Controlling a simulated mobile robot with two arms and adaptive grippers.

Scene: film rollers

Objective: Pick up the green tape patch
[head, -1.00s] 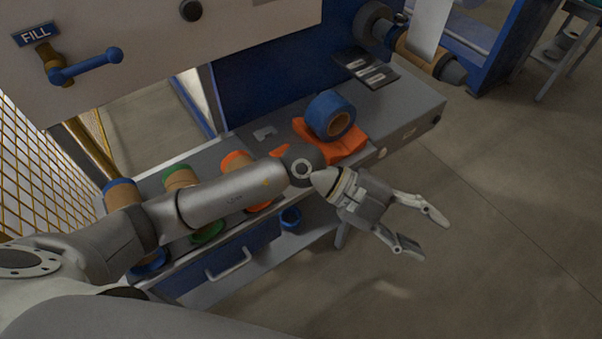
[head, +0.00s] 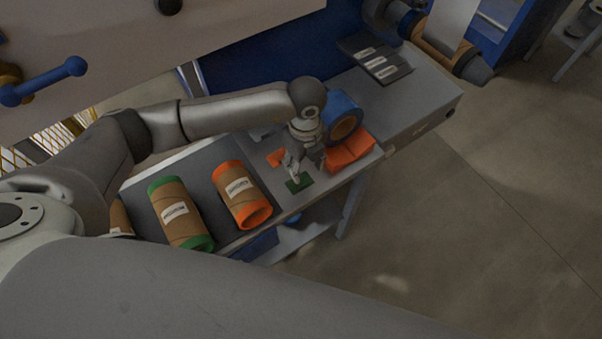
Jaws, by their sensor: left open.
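The green tape patch (head: 305,182) lies flat on the grey bench top near its front edge, right of the orange-ended roller. My left gripper (head: 305,175) points down at the patch, with its fingertips at or just above it. The gripper is open, and its fingers cover part of the patch. I cannot tell whether the fingertips touch the patch. My right gripper does not show.
An orange-ended roller (head: 241,195) and a green-ended roller (head: 180,213) lie to the left. Black labelled plates (head: 374,58) lie at the back right.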

